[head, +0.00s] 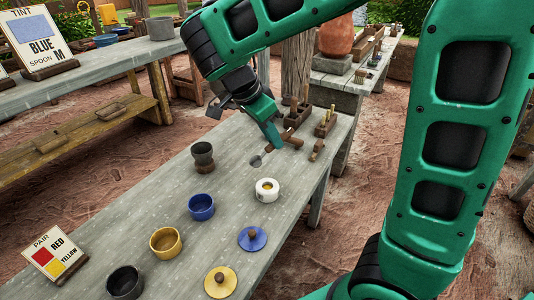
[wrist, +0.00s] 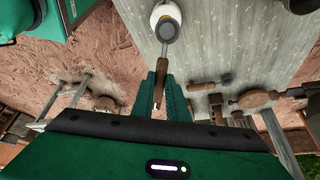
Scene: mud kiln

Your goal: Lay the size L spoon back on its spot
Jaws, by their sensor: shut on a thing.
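My gripper (head: 272,138) is over the far part of the grey table, shut on a spoon. The spoon has a brown handle (wrist: 160,82) between the fingers (wrist: 166,95) in the wrist view. Its grey metal bowl (wrist: 168,30) points away from the gripper and overlaps a white pot in that view. In the head view the bowl (head: 256,160) shows just left of the fingertips. No size mark on the spoon is readable. Another spoon with a wooden handle (wrist: 208,85) lies on the table in the wrist view. An empty spoon spot cannot be made out.
The white pot (head: 267,190) stands near the gripper. A mallet (wrist: 252,98) and wooden racks (head: 299,115) stand at the table's far end. Blue (head: 201,207), yellow (head: 166,242) and dark (head: 125,282) pots, and two lids, are nearer. A sign (head: 40,40) reads "TINT BLUE SPOON M".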

